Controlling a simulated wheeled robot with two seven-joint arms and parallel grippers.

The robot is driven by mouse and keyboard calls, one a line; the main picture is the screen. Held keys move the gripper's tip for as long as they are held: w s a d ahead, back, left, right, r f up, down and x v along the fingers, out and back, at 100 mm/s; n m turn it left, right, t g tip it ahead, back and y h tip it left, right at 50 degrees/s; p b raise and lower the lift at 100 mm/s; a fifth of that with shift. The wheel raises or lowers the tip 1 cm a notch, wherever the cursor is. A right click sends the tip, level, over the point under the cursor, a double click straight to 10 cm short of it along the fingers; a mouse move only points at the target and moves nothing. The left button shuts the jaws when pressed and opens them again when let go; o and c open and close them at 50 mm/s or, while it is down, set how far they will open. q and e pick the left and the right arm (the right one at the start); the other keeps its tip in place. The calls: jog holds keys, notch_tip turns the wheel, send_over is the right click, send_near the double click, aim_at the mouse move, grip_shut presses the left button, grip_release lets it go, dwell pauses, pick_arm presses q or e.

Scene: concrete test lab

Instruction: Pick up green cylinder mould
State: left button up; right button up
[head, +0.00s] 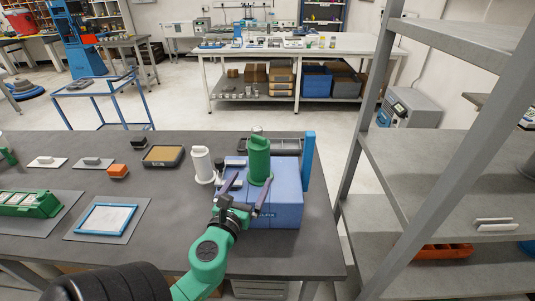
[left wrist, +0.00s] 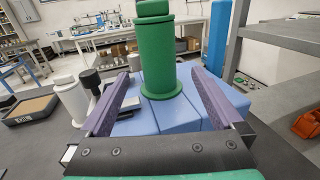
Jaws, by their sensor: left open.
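The green cylinder mould (head: 259,160) stands upright on a blue box (head: 285,212) near the table's right end. In the left wrist view the green cylinder mould (left wrist: 158,55) stands between and just beyond the two purple fingers, its round base flange on the blue box (left wrist: 205,100). My left gripper (head: 246,192) is open, with one finger on each side of the mould and nothing held. It also shows in the left wrist view (left wrist: 155,95). I cannot tell whether either finger touches the mould. My right gripper is not in view.
A white cylinder mould (head: 202,163) stands just left of the box. A tall blue upright piece (head: 308,160) stands at the box's right back. A black tray (head: 163,156) and a blue frame (head: 106,218) lie further left. A grey metal shelf (head: 440,170) stands right of the table.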

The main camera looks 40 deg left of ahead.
aim_at(257, 162)
pick_arm(q)
jog(key=shift+w+a+r+p, duration=0.1)
jog(key=shift+w+r+p, duration=0.25)
jog(key=shift+r+p, duration=0.2)
jog(key=shift+w+a+r+p, duration=0.1)
jog(key=shift+w+r+p, duration=0.2)
jog(key=shift+r+p, duration=0.15)
jog(key=x, duration=0.3)
jog(key=shift+w+p, duration=0.1)
jog(key=shift+p, duration=0.3)
jog(key=x, duration=0.6)
jog(key=shift+a+f+p, duration=0.2)
jog(key=shift+a+p, duration=0.15)
jog(key=shift+p, duration=0.05)
jog(key=shift+w+a, duration=0.1)
jog(key=shift+w, duration=0.3)
jog(key=shift+w+f, duration=0.1)
jog(key=c, duration=1.3)
jog(key=shift+c, duration=1)
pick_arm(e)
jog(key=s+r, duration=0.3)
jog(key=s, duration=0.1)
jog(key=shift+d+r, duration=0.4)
